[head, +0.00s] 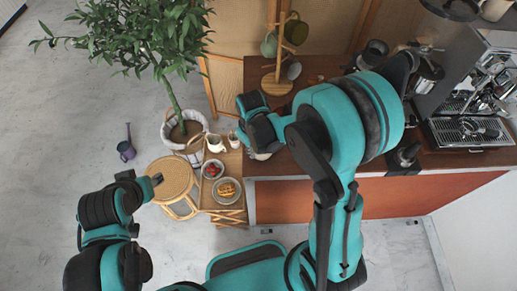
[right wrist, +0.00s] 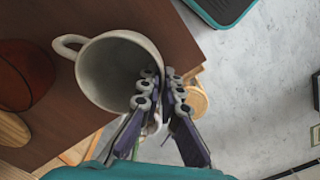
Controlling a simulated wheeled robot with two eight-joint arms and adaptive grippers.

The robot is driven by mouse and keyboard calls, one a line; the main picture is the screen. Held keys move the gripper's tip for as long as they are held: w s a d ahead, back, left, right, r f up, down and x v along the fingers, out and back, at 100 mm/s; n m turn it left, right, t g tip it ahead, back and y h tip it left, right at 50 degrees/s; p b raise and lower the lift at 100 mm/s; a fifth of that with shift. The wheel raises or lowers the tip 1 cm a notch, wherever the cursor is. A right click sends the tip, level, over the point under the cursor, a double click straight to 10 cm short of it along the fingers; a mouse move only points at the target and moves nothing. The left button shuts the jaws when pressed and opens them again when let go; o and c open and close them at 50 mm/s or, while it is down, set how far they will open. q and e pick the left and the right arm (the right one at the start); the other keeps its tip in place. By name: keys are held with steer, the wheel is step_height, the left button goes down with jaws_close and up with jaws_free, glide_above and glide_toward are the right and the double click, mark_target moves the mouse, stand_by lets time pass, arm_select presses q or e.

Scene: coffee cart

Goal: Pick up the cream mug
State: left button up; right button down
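The cream mug (right wrist: 100,70) fills the upper left of the right wrist view, mouth towards the camera, handle to the left. My right gripper (right wrist: 163,92) straddles its wall, one finger inside the mouth and one outside. The fingers are close together with the wall pinched between them. In the head view only a pale bit of the mug (head: 261,156) shows below my right gripper (head: 258,143), at the counter's left end; the arm hides the rest. My left gripper (head: 156,180) is over the round stool, away from the mug; its opening is too small to tell.
The brown counter (head: 310,163) carries a mug tree (head: 278,84) and an espresso machine (head: 470,130). A low wooden table beside it holds a white pitcher (head: 216,143), a bowl of red fruit (head: 212,169) and a waffle plate (head: 227,190). A potted plant (head: 183,130) stands left.

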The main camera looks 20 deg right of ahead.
steer(key=shift+r, duration=0.5)
steer(key=r, duration=0.1)
steer(key=r+p, duration=0.1)
steer(key=r, duration=0.2)
steer(key=shift+s+d, duration=0.35)
steer(key=shift+s, duration=0.05)
steer(key=s+d+r+p, duration=0.2)
steer(key=s+d+r, duration=0.4)
steer(key=s, duration=0.2)
steer(key=shift+s+d+p, duration=0.2)
steer(key=shift+d+p, duration=0.1)
steer(key=shift+p, duration=0.05)
